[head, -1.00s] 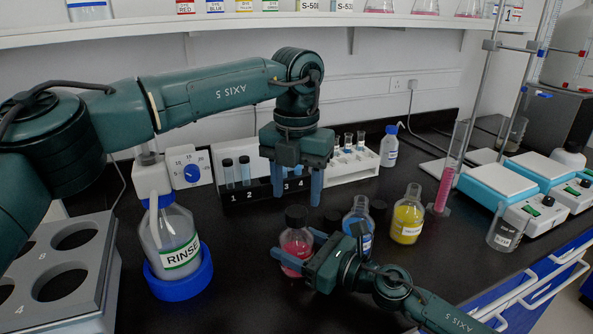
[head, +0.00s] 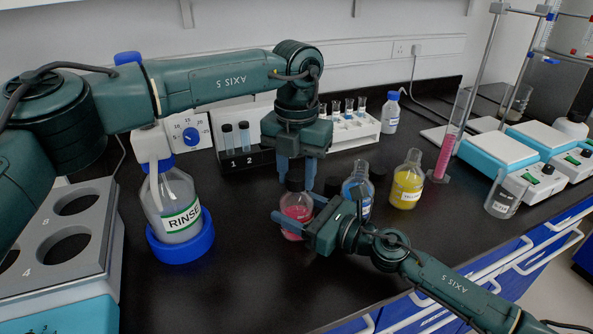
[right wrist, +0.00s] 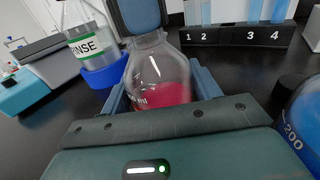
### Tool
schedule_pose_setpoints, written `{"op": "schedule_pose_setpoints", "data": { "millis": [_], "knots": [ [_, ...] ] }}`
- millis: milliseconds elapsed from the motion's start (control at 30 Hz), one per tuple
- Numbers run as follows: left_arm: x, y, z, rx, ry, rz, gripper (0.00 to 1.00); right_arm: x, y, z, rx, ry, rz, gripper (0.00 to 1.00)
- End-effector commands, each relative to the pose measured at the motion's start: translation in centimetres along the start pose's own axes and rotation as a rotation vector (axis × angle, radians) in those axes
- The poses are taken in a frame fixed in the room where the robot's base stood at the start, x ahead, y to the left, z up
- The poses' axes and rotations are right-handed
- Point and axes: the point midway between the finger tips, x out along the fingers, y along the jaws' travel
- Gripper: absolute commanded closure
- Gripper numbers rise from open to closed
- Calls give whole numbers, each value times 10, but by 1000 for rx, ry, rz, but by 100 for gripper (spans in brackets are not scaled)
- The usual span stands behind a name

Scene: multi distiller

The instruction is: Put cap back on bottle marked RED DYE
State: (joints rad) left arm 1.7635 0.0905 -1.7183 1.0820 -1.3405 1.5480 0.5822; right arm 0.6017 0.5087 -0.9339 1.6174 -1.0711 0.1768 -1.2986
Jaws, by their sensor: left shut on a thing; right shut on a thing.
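The bottle with red-pink liquid (head: 297,207) stands upright on the black bench; no RED DYE wording is readable on it. It also shows in the right wrist view (right wrist: 160,78). My right gripper (head: 290,225) is shut around its body, one finger on each side. A dark cap (head: 295,182) is at the bottle's mouth, between the fingers of my left gripper (head: 296,178), which points down from above and is shut on it. In the right wrist view a left finger (right wrist: 140,14) hides the cap, so I cannot tell how it is seated.
A blue-liquid bottle (head: 358,192) and a yellow-liquid bottle (head: 406,185) stand open to the right. Dark caps (head: 333,186) (head: 377,172) are beside them. The RINSE bottle (head: 178,212) stands left in a blue ring. A tube rack (head: 246,160) is behind. The front bench is clear.

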Motion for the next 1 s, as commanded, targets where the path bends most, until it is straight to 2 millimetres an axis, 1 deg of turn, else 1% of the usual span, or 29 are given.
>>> {"op": "schedule_pose_setpoints", "data": {
  "millis": [33,267,567,600,867,900,1000],
  "knots": [
    [0,0,0,0,0,0,75,0,0,0,0,1,0,100],
    [0,0,0,0,0,0,94,0,0,0,0,1,0,100],
    [0,0,0,3,0,0,95,0,0,0,0,1,0,100],
    [0,0,0,3,0,0,65,0,0,0,0,1,0,100],
    [0,0,0,3,0,0,44,0,0,0,0,1,0,100],
    [0,0,0,3,0,0,42,0,0,0,0,1,0,100],
    [0,0,0,3,0,0,42,0,0,0,0,1,0,100]
  ]
}}
